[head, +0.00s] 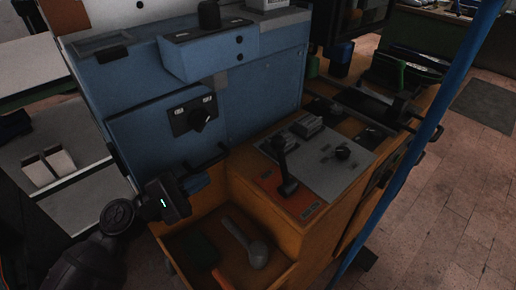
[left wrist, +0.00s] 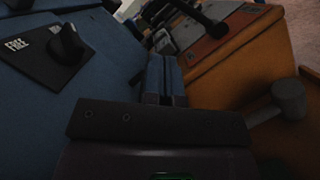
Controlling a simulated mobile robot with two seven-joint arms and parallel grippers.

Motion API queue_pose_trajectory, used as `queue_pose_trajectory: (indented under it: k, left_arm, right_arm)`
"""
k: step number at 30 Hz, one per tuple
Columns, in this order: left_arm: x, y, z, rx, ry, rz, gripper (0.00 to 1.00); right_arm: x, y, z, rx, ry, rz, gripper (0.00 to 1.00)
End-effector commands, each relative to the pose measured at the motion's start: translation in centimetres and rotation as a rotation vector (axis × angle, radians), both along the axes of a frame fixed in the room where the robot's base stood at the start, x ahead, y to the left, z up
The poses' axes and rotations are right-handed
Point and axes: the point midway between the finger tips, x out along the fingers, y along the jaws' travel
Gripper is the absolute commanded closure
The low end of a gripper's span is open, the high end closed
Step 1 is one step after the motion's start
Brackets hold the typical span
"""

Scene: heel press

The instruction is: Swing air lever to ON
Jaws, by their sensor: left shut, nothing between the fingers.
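A black lever (head: 284,172) stands up from an orange-red plate (head: 268,182) on the orange bench. I take it for the air lever; its labels are too small to read. It also shows at the top of the left wrist view (left wrist: 207,20). My left gripper (head: 202,181) is shut and empty, left of the lever and apart from it, over the open orange bin. In the left wrist view its closed fingers (left wrist: 166,78) point toward the bench. A black knob on a dark labelled plate (head: 180,120) is on the blue front. My right gripper is out of view.
The orange bin (head: 289,257) below my gripper holds a grey mallet (head: 256,252). A grey panel (head: 322,150) with a black knob (head: 343,152) lies right of the lever. A blue post (head: 432,118) crosses the right side. Dark handles stick out near the blue front.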

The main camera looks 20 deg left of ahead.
Motion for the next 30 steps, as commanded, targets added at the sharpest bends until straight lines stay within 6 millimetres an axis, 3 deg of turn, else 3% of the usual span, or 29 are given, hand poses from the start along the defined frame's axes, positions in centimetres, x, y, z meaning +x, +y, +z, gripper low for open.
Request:
queue_pose_trajectory:
  k: [18, 30]
  left_arm:
    - [7.2, -7.8, 2.3, -0.001, -0.003, 0.000, 1.00]
    - [9.2, -10.0, 2.5, 0.000, 0.001, 0.001, 1.00]
  right_arm:
    - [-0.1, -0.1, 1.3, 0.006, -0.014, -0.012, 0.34]
    - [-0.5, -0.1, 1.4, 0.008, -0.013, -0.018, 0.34]
